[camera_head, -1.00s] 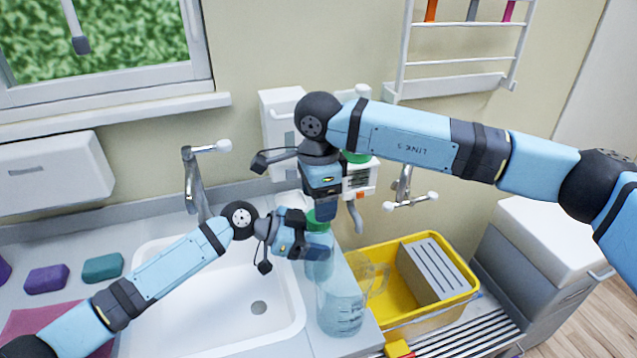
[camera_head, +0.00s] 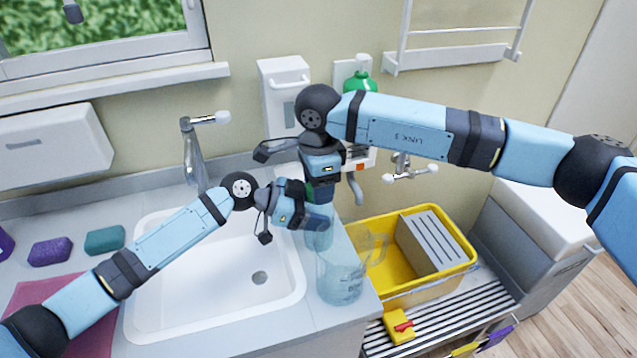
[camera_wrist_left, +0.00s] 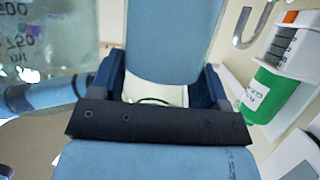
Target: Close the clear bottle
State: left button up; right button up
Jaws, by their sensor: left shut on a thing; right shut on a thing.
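The clear bottle (camera_head: 318,238), pale and see-through, stands upright on the counter strip right of the sink. My left gripper (camera_head: 322,218) is shut on it, reaching in from the left. My right gripper (camera_head: 322,195) comes from above and is shut on the green cap (camera_head: 310,193) at the bottle's top; only a sliver of the cap shows. Whether the cap is seated on the neck is hidden. In the left wrist view, my left gripper's dark fingers (camera_wrist_left: 158,88) stand either side of a pale surface, with a blue one beyond.
A clear measuring jug (camera_head: 341,282) stands close in front of the bottle; it also shows in the left wrist view (camera_wrist_left: 45,35). A yellow tub (camera_head: 468,272) is to the right. The white sink (camera_head: 215,310) lies left. A green dispenser bottle (camera_head: 360,82) is on the wall behind.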

jog(key=m, duration=0.3)
jog(key=o, duration=1)
jog(key=shift+r, duration=2.25)
